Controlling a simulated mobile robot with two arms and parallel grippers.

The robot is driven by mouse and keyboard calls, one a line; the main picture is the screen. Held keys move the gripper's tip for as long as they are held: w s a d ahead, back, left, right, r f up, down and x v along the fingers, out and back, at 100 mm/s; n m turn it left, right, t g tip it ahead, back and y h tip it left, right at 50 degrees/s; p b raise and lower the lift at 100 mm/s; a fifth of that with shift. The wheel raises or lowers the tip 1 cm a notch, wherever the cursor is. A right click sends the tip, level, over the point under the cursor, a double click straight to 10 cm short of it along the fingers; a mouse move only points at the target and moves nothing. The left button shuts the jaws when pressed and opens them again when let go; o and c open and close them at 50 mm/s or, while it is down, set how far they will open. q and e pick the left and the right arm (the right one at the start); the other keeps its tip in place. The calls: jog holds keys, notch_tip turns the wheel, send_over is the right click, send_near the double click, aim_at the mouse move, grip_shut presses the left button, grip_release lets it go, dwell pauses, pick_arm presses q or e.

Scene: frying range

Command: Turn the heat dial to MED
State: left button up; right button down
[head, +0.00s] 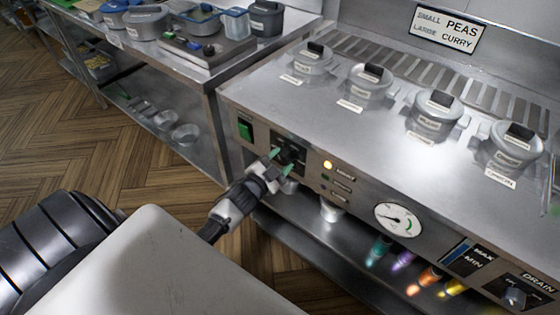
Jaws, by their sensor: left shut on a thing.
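The heat dial (288,152) is a dark knob on a black plate on the front panel of the steel frying range. My left gripper (281,166) is at the plate, its green-tipped fingers shut on the dial and partly covering it. Just right of it is a column of small labelled lamps (328,165). The top lamp glows yellow; the label words are too small to read. My right gripper does not show.
A green switch (246,130) is left of the dial. A round gauge (397,219) and a drain knob (515,297) are further right. Several lidded grey pots (437,112) stand on the range top. A steel side table (190,73) holds containers.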

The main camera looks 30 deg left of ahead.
pick_arm(q)
jog(key=m+b, duration=0.1)
jog(key=m, duration=0.4)
jog(key=shift+f+m, duration=0.1)
jog(key=shift+m, duration=0.3)
jog(key=m+b, duration=0.1)
jog(key=m, duration=0.4)
jog(key=shift+b, duration=0.3)
jog(key=shift+m, duration=0.4)
jog(key=o, duration=0.9)
jog(key=s, duration=0.7)
jog(key=s+a+b, duration=0.1)
jog(key=s, duration=0.2)
jog(key=shift+s, duration=0.4)
jog(key=shift+f, duration=0.1)
